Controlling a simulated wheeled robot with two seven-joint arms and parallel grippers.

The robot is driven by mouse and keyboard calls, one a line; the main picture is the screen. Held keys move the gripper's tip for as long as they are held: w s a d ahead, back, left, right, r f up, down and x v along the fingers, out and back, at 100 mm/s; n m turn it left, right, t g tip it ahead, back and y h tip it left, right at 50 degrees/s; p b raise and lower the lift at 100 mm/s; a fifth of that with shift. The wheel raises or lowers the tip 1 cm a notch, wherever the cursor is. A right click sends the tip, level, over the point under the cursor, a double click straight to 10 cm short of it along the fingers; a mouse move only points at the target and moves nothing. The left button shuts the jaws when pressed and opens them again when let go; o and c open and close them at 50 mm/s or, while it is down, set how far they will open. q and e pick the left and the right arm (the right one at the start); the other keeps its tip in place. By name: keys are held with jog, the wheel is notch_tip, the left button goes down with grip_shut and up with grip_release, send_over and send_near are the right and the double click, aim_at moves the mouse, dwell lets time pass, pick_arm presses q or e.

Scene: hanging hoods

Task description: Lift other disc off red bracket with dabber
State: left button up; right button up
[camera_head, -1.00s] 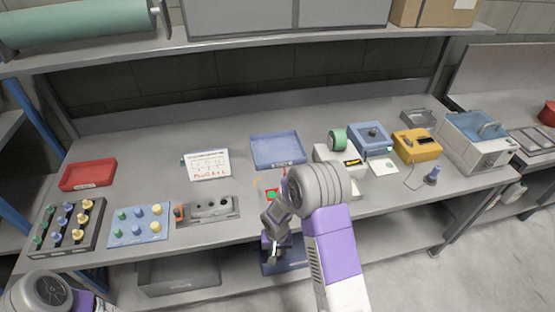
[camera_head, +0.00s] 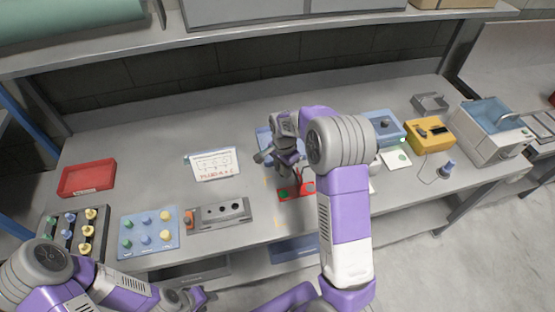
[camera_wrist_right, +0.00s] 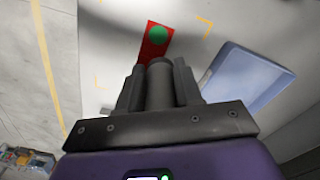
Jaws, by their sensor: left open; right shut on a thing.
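The red bracket (camera_head: 296,191) lies flat on the bench, with a green disc (camera_head: 283,194) on its left part. A second greenish spot shows at its right part, too small to make out. In the right wrist view, the red bracket (camera_wrist_right: 150,49) carries a green disc (camera_wrist_right: 157,35) at its far end; its near end is hidden by the gripper. My right gripper (camera_head: 292,168) is just above and behind the bracket. It is shut on a dark cylinder, probably the dabber (camera_wrist_right: 160,85), pointing toward the bracket. My left gripper (camera_head: 186,299) is open, low at the front edge.
A blue tray (camera_wrist_right: 250,78) lies beside the bracket, partly hidden by my right arm in the head view. A grey block with holes (camera_head: 222,214) and a blue knob board (camera_head: 149,233) stand to the left. A yellow device (camera_head: 429,137) stands to the right.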

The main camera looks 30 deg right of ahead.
jog(key=shift+s+f+b, duration=0.3)
jog(key=shift+f+b, duration=0.3)
jog(key=shift+f, duration=0.15)
jog(key=b, duration=0.8)
send_near(283, 195)
notch_tip(283, 195, down, 6)
jog(key=shift+w+r, duration=0.1)
jog(key=shift+r, duration=0.15)
jog(key=shift+f, duration=0.25)
jog(key=shift+a+f, duration=0.1)
jog(key=shift+f, duration=0.05)
dwell(0.5)
dwell(0.6)
notch_tip(283, 195, up, 7)
jog(key=p, duration=0.5)
dwell(0.5)
